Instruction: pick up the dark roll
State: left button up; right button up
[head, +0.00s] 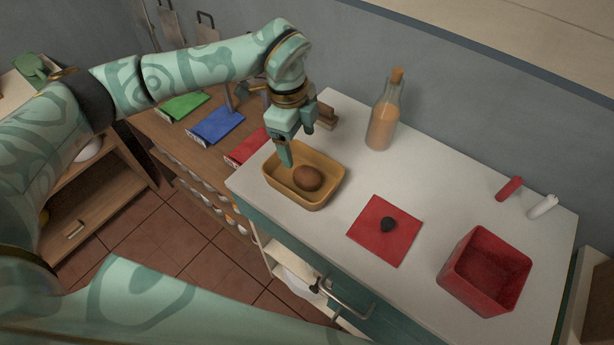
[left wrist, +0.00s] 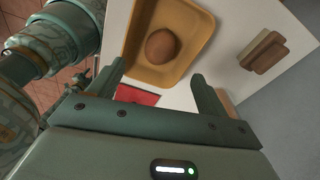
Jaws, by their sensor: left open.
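A brown, rounded roll (head: 307,178) lies in a shallow yellow tray (head: 322,200) at the left part of the white counter. My left gripper (head: 286,152) points down over the tray's far left part, up and left of the roll in the head view. In the left wrist view the roll (left wrist: 162,46) lies beyond the fingertips, inside the tray (left wrist: 150,76). The left gripper (left wrist: 158,85) is open, with nothing between its fingers. My right gripper is out of view.
A bottle (head: 383,115) with orange contents stands at the back. A red box (head: 488,270) is at the right, near a red cylinder (head: 509,188) and a white one (head: 542,206). Brown blocks (head: 326,116) lie behind the tray. The counter between bottle and red box is clear.

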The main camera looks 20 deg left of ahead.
aim_at(306, 172)
pick_arm(q)
jog(key=f, duration=0.3)
jog(key=d+f, duration=0.1)
jog(key=f, duration=0.3)
jog(key=f+b, duration=0.1)
jog(key=f, duration=0.2)
jog(key=shift+s+d+f, duration=0.1)
jog(key=shift+d+f, duration=0.1)
jog(key=shift+d, duration=0.2)
jog(key=c, duration=1.1)
